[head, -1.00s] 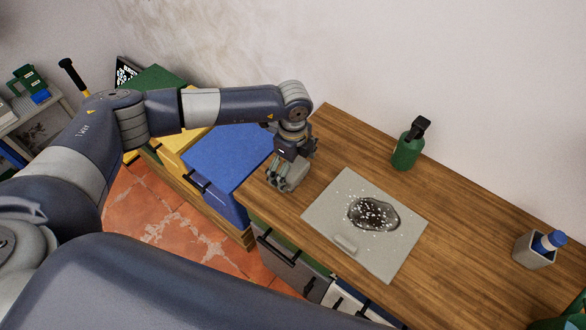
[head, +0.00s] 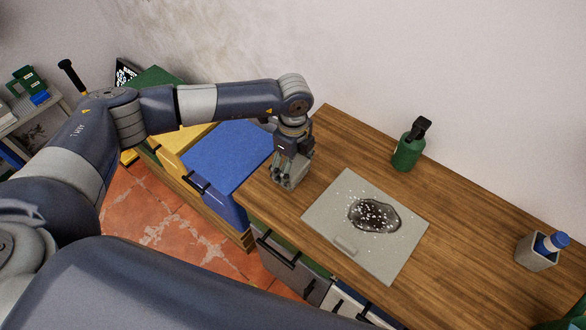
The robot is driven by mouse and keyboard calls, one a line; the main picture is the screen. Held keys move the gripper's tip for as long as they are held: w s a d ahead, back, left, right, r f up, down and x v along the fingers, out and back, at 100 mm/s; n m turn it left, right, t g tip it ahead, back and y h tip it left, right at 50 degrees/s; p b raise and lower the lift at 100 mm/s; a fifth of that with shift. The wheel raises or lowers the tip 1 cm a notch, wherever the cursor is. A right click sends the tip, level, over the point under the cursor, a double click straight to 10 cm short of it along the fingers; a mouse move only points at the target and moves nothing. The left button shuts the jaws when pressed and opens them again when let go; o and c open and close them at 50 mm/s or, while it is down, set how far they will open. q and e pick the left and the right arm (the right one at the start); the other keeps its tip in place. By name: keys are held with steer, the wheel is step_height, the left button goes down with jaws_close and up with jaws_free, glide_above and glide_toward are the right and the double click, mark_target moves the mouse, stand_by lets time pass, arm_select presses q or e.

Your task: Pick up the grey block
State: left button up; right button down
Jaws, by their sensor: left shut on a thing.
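The grey block (head: 291,181) stands on the wooden worktop near its left end. My left gripper (head: 290,172) points down over it and is shut on it, with the fingers covering much of its sides. The block seems to be at the worktop surface; I cannot tell whether it is clear of the wood. My right gripper is not in view.
A grey board (head: 390,253) with a dark speckled patch lies right of the gripper. A green spray bottle (head: 407,154) stands at the back, and a grey holder (head: 535,252) with a blue-topped item stands at the right. Blue drawers (head: 228,158) adjoin the worktop's left end.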

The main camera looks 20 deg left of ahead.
arm_select(q)
steer(key=shift+w+r+b, duration=0.1)
steer(key=shift+r+b, duration=0.3)
steer(key=shift+r, duration=0.4)
steer(key=s+d+r+b, duration=0.2)
steer(key=s+b, duration=0.1)
steer(key=s, duration=1.3)
steer(key=shift+b, duration=0.4)
steer(key=o, duration=0.5)
steer(key=shift+c, duration=1.4)
